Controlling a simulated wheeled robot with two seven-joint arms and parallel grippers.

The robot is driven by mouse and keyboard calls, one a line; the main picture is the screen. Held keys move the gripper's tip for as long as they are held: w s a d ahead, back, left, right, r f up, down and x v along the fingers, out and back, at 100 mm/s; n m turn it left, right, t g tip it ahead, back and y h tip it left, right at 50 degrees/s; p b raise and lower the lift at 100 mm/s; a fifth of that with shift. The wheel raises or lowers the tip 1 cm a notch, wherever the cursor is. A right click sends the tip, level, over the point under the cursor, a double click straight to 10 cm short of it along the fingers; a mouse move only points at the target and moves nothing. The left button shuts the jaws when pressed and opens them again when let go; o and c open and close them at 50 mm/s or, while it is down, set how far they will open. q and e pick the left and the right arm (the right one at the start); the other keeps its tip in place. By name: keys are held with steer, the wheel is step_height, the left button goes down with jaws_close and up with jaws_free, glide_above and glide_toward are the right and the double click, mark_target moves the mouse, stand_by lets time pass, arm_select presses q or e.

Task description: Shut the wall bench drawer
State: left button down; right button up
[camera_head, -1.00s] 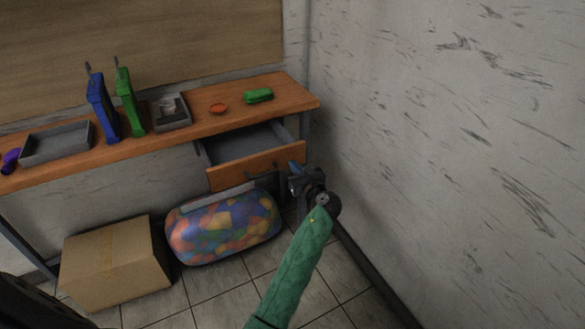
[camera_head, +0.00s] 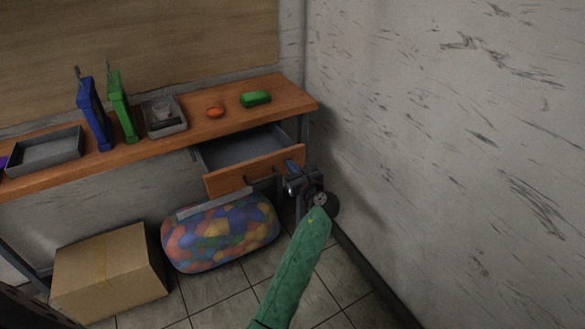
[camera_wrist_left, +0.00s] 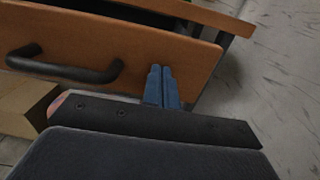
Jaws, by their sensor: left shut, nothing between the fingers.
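The wall bench drawer (camera_head: 226,180) stands pulled out under the right end of the wooden bench (camera_head: 200,125), its inside visible from above. Its wooden front with a dark bar handle fills much of the left wrist view, the handle (camera_wrist_left: 70,72) lying left of my fingers. My left gripper (camera_head: 291,166) is at the right end of the drawer front. In the left wrist view its blue fingers (camera_wrist_left: 162,86) are together and empty, with the tips against or just in front of the drawer front; I cannot tell if they touch. My right gripper is not in view.
The scratched wall (camera_head: 440,150) is close on the right. Trays, blue and green tools and small items stand on the bench.

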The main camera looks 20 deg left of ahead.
mark_target(267, 144)
arm_select(q)
steer(key=p+x, duration=0.1)
steer(key=x, duration=0.2)
steer(key=p+x, duration=0.1)
steer(key=x, duration=0.3)
steer(key=shift+w+a+r, duration=0.15)
steer(key=shift+r, duration=0.1)
steer(key=x, duration=0.7)
steer(key=p+x, duration=0.1)
steer(key=x, duration=0.2)
steer(key=shift+w+a+f, duration=0.25)
steer(key=shift+w+a, duration=0.05)
steer(key=shift+w+a+r, duration=0.1)
steer(key=shift+w+a, duration=0.2)
steer(key=shift+a, duration=0.05)
steer(key=shift+r, duration=0.15)
steer(key=shift+a, duration=0.1)
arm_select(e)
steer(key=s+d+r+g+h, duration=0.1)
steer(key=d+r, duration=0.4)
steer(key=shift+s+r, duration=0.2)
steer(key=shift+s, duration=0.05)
